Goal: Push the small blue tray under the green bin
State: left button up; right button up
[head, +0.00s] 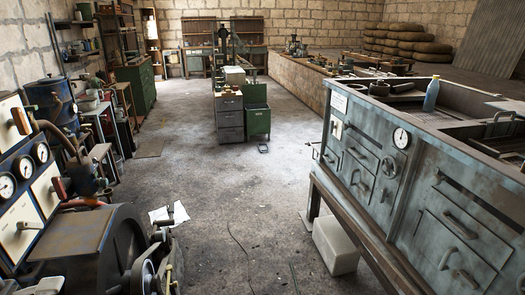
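A green bin (257,122) stands on the floor near the middle of the head view, right against a grey drawer cabinet (229,118). Its upper part looks like a raised lid or back panel. A small flat thing with a dark edge (263,148) lies on the floor just in front of the bin, apart from it. It may be the small tray, but it is too small to tell whether it is blue. Neither of my grippers shows in this view.
The concrete floor (230,205) is largely clear up to the bin. A grey stove-like unit (415,170) stands at right, with a white container (335,246) beneath. White papers (168,213) lie at left beside gauge-fitted machinery (75,250). A thin dark cable (238,247) crosses the near floor.

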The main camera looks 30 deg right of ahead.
aim_at(264, 147)
jog(key=i+l+z, duration=0.1)
jog(key=l, duration=0.3)
jog(key=i+l, duration=0.25)
jog(key=l, duration=0.15)
jog(key=i+l+z, duration=0.15)
jog(key=l, duration=0.25)
jog(key=i+l, duration=0.5)
jog(key=i, duration=0.35)
jog(key=i+l, duration=0.15)
jog(key=i, duration=0.35)
jog(key=i+l+z, duration=0.1)
jog(key=i, duration=0.45)
jog(key=i+l, duration=0.2)
jog(key=i, duration=0.35)
jog(key=i+z, duration=0.1)
jog(key=i, duration=0.65)
jog(key=i+j+z, duration=0.1)
jog(key=i, duration=0.65)
jog(key=i+j+z, duration=0.1)
jog(key=i, duration=0.6)
